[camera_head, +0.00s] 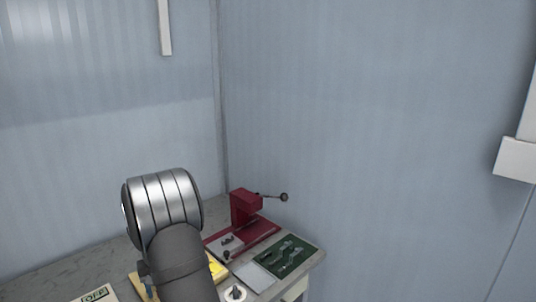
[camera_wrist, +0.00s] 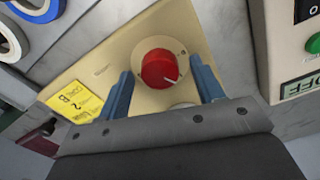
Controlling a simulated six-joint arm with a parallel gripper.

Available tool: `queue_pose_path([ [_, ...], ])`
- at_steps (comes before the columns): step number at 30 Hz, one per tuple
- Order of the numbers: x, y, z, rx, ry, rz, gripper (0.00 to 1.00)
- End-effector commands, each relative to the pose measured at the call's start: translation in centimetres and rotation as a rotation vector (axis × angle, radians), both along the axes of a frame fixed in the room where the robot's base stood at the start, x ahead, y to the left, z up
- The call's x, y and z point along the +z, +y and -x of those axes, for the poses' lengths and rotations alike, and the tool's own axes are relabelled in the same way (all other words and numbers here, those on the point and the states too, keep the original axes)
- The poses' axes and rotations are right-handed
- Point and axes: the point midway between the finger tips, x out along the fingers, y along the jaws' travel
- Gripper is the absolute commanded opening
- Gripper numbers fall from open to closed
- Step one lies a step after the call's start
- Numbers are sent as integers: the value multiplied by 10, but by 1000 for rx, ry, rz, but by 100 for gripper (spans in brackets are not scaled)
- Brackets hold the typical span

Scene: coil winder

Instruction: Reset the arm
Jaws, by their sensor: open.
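My gripper (camera_wrist: 166,92) shows in the wrist view with its two blue fingers spread apart and nothing between their tips. A red knob (camera_wrist: 159,69) with a pale pointer line, on a beige panel (camera_wrist: 110,62), lies beyond and between the fingers. I cannot tell whether a finger touches the panel. In the head view my arm rises in front of the bench, and its silver joint and dark link hide the gripper and most of the panel.
A red coil winder (camera_head: 246,208) with a crank stands at the bench's back. A green tool mat (camera_head: 287,257) lies at the right. A yellow label (camera_wrist: 78,102) is on the panel. Tape rolls (camera_wrist: 32,8) lie at upper left. A box with a green button (camera_wrist: 314,43) is at right.

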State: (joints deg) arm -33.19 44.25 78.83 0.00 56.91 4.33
Motion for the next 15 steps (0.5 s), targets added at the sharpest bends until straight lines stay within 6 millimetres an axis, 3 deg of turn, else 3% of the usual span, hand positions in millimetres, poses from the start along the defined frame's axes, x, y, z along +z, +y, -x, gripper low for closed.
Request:
queue_pose_path([
  [11,0,0,0,283,0,-1,61],
  [15,16,0,0,285,-1,-2,61],
])
